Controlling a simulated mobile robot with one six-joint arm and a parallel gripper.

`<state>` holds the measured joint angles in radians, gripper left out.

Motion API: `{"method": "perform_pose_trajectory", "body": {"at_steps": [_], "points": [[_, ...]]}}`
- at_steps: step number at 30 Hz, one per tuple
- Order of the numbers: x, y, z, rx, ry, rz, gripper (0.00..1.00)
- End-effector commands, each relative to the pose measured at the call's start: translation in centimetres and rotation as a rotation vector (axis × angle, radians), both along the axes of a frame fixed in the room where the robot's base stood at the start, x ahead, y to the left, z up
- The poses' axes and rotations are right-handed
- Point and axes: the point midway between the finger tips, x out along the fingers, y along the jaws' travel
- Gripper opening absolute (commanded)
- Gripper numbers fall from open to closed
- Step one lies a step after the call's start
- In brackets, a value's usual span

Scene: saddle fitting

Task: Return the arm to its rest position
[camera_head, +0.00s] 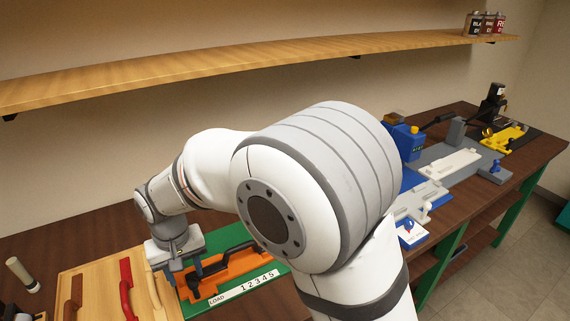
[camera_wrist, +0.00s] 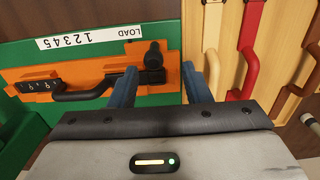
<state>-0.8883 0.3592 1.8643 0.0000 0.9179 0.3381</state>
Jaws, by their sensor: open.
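In the head view my gripper (camera_head: 182,271) points down at the lower left, by the left end of an orange fixture (camera_head: 233,267). The same orange fixture (camera_wrist: 30,72) fills the left of the wrist view, with a black bar handle and a black knob beside the left finger. My arm crosses the middle of the head view and hides part of the bench behind it.
A wooden board (camera_head: 90,275) with red, brown and cream handles lies left of the gripper. A green plate (camera_head: 270,283) labelled LOAD 12345 lies under the orange fixture. Blue and grey fixtures (camera_head: 440,165) stand on the bench at right. A wooden shelf (camera_head: 230,62) runs above.

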Motion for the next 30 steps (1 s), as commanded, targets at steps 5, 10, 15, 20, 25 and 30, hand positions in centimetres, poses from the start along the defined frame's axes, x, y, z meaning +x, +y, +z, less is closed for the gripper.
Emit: {"method": "perform_pose_trajectory", "body": {"at_steps": [5, 10, 15, 20, 25, 30], "points": [[1.5, -3.7, 1.9, 0.017, -0.016, -0.05, 0.44], [3.3, -13.1, 5.7, 0.05, -0.059, -0.166, 0.44], [2.3, -23.1, 8.4, 0.073, -0.115, -0.291, 0.44], [-0.8, -30.9, 9.6, 0.081, -0.172, -0.406, 0.44], [-4.6, -36.1, 9.7, 0.075, -0.222, -0.499, 0.44], [-6.6, -38.1, 9.4, 0.069, -0.247, -0.544, 0.44]]}}
